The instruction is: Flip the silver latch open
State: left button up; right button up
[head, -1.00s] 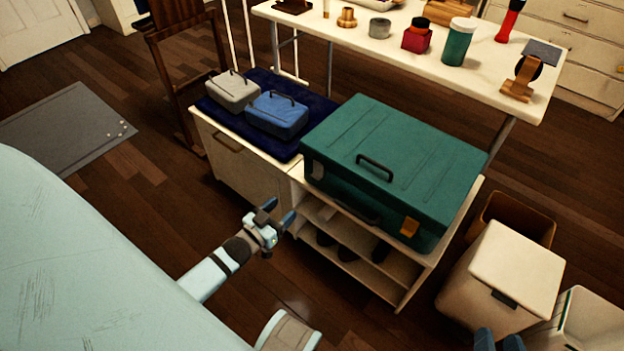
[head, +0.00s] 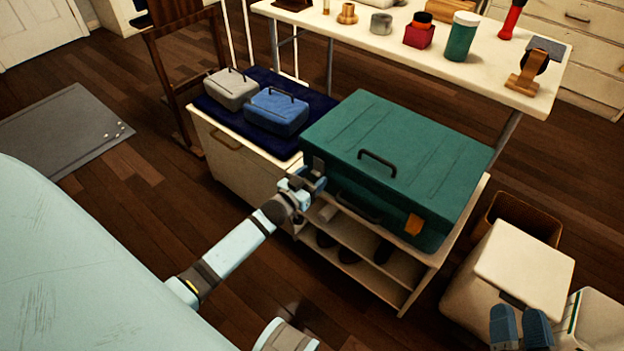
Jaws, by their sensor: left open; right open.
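A large teal case (head: 430,140) lies on a low cream cabinet, its lid closed, with a dark handle (head: 377,162) on top. An orange latch (head: 413,225) shows at the right of its front side. I cannot make out a silver latch; the front left corner of the case is partly hidden by my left gripper. My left gripper (head: 319,176) is open at that corner, close to the case front; whether it touches is unclear. My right gripper (head: 521,327) is open and empty at the bottom right, in front of a cream bin, well away from the case.
A grey case (head: 231,90) and a blue case (head: 277,113) sit on a dark blue cloth left of the teal case. The cabinet (head: 400,285) has open shelves below. A white table (head: 490,78) with several items stands behind. The cream bin (head: 527,268) is at the right.

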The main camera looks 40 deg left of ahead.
pick_arm(q)
jog(key=shift+w, duration=0.15)
jog(key=c, duration=0.9)
jog(key=shift+c, duration=0.2)
jog(key=shift+r, duration=0.1)
